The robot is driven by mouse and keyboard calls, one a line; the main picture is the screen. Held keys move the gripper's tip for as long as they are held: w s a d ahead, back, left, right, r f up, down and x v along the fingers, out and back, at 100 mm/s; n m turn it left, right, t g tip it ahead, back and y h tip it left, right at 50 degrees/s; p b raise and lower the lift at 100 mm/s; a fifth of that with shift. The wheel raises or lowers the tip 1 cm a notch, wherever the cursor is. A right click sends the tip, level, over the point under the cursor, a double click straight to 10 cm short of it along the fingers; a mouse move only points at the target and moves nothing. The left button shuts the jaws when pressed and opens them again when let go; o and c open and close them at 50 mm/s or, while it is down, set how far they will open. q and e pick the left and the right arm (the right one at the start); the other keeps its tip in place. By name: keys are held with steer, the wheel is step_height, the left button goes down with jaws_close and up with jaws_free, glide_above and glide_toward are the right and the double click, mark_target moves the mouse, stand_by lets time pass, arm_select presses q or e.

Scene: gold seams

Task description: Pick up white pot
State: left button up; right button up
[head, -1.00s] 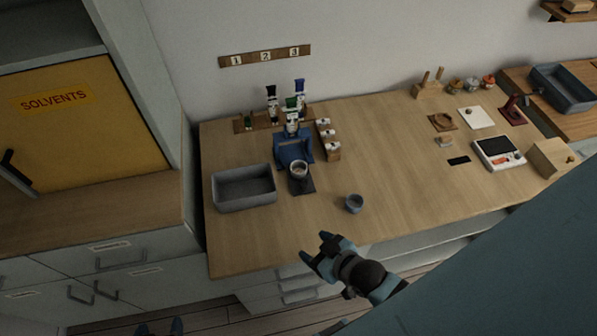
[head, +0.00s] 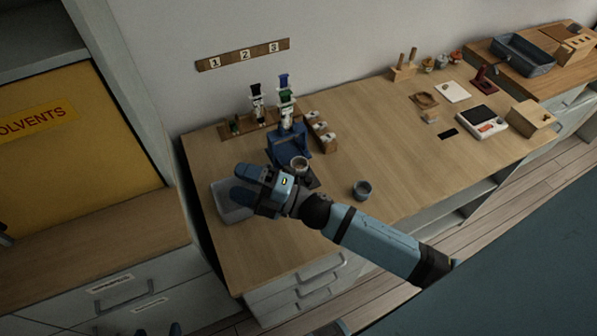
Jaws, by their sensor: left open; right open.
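Three small pots stand in a row at the back of the bench, near the wall. The middle one is pale grey-white (head: 441,62) and is the likeliest white pot; they are too small to be sure. My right gripper (head: 243,184) is open and empty, above the grey tray (head: 232,212) at the bench's left end, far from these pots. It hides part of the tray.
A blue stand (head: 286,147) with a pale-rimmed cup (head: 299,163) is just behind my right gripper. A wooden peg block (head: 404,72) is left of the pots. The middle of the bench is clear.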

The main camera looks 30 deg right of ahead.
steer(key=a+n+g+y+b, duration=0.2)
steer(key=a+n+g+y, duration=0.2)
steer(key=n+g, duration=1)
steer(key=n+h+b, duration=0.7)
steer(key=n+h, duration=1.2)
glide_above(299, 162)
steer(key=s, duration=0.1)
step_height(299, 162, down, 4)
steer(key=f, duration=0.5)
steer(key=f+p, duration=0.1)
steer(key=f, duration=0.2)
steer(key=shift+s+a+f, duration=0.2)
steer(key=shift+a+f, duration=0.05)
steer(key=shift+f, duration=0.05)
steer(key=f, duration=0.5)
steer(key=shift+s+a+f, duration=0.1)
steer(key=shift+s+a, duration=0.05)
steer(key=shift+s, duration=0.1)
steer(key=c, duration=0.7)
